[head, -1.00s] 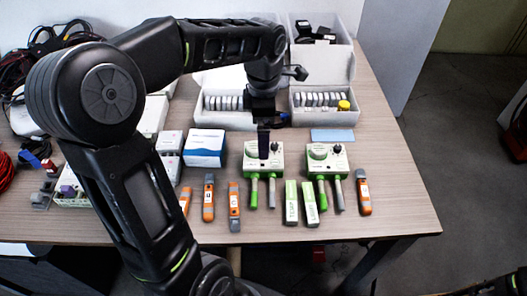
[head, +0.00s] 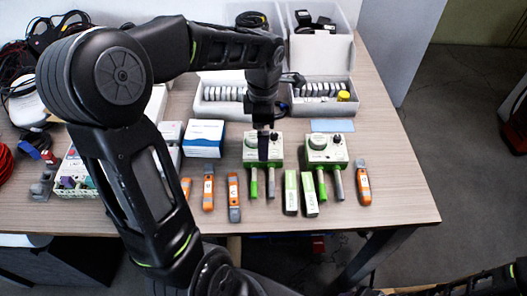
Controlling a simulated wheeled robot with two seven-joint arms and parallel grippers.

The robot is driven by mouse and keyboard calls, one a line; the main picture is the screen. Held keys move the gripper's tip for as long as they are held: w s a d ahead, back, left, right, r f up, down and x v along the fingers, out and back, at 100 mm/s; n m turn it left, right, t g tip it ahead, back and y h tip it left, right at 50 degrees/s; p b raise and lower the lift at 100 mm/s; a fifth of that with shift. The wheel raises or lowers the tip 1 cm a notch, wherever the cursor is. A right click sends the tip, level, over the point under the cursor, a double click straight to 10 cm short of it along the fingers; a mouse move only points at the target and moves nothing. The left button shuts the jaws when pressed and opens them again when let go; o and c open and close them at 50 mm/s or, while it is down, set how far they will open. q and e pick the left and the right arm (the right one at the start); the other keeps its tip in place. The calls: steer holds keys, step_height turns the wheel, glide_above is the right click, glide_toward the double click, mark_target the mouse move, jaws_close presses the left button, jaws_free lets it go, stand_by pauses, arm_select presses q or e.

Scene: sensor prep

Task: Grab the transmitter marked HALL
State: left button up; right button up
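Two green-and-white devices with dials, one on the left (head: 251,150) and one on the right (head: 327,152), stand on the table, each with green and grey sticks in front. Two pale green labelled blocks (head: 291,193) (head: 310,194) lie between them at the front. Their lettering is too small to read, so I cannot tell which item is marked HALL. My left gripper (head: 263,147) points down in front of the left device and hides part of it. Its fingers show edge-on, so their opening is unclear. My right gripper is out of view; only part of that arm shows at the lower right.
Several orange-and-grey tools, such as one at the right (head: 363,186), lie along the front. A white-and-blue box (head: 204,139) stands left of the devices. Open white boxes (head: 327,108) with grey items stand behind. A blue pad (head: 333,126) lies flat. The table's right side is clear.

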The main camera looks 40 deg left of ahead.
mark_target(263, 165)
arm_select(q)
step_height(263, 165, down, 3)
steer(key=shift+f, duration=0.15)
steer(key=shift+c, duration=0.6)
steer(key=c, duration=1.5)
